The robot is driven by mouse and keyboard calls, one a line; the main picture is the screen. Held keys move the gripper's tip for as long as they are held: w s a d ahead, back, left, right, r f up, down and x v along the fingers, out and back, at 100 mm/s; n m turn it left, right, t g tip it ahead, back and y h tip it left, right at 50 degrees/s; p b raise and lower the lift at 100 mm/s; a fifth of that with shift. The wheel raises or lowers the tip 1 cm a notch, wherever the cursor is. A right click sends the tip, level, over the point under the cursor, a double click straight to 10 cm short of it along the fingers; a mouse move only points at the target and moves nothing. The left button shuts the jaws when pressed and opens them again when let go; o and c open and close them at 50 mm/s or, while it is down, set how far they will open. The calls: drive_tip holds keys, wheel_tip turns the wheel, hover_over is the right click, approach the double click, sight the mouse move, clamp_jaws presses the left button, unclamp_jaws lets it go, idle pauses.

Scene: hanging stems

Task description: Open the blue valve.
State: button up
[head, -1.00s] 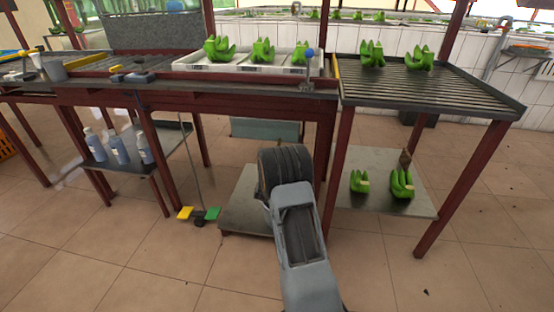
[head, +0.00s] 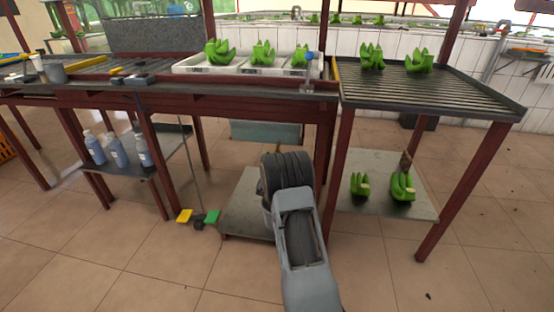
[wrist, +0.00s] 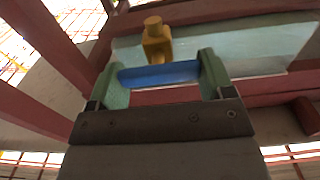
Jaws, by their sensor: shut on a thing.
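In the wrist view, the blue valve handle (wrist: 160,74) is a flat bar lying crosswise between the two green fingers of my gripper (wrist: 162,77). Its ends meet the inner faces of the fingers, and my gripper is shut on it. The brass valve body (wrist: 157,38) rises just beyond the handle. In the head view, my arm reaches under the dark table, and my gripper and the held handle are hidden behind it. A small blue knob (head: 309,55) stands at the table's front edge; I cannot tell whether it belongs to this valve.
Dark red table legs and beams (wrist: 60,45) frame the wrist view closely. In the head view, a white tray (head: 190,70) holds green bananas. A roller table (head: 440,95) stands at right. Bottles (head: 117,152) stand on a low left shelf.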

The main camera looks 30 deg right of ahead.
drive_tip(key=c, duration=0.3)
drive_tip(key=shift+n, duration=0.4)
drive_tip(key=n+p, duration=0.1)
drive_tip(key=n, duration=0.2)
drive_tip(key=shift+w+a+n, duration=0.1)
drive_tip(key=shift+n, duration=0.3)
drive_tip(key=n+p, duration=0.1)
drive_tip(key=n, duration=0.3)
drive_tip(key=shift+w+a+f+n, duration=0.1)
drive_tip(key=shift+n, duration=0.2)
drive_tip(key=n+p, duration=0.1)
drive_tip(key=n, duration=0.3)
drive_tip(key=shift+a+f, duration=0.1)
drive_tip(key=shift+f, duration=0.05)
drive_tip(key=shift+w+f+n+p, duration=0.15)
drive_tip(key=shift+n+p, duration=0.6)
drive_tip(key=shift+n, duration=1.65)
drive_tip(key=shift+f, duration=0.1)
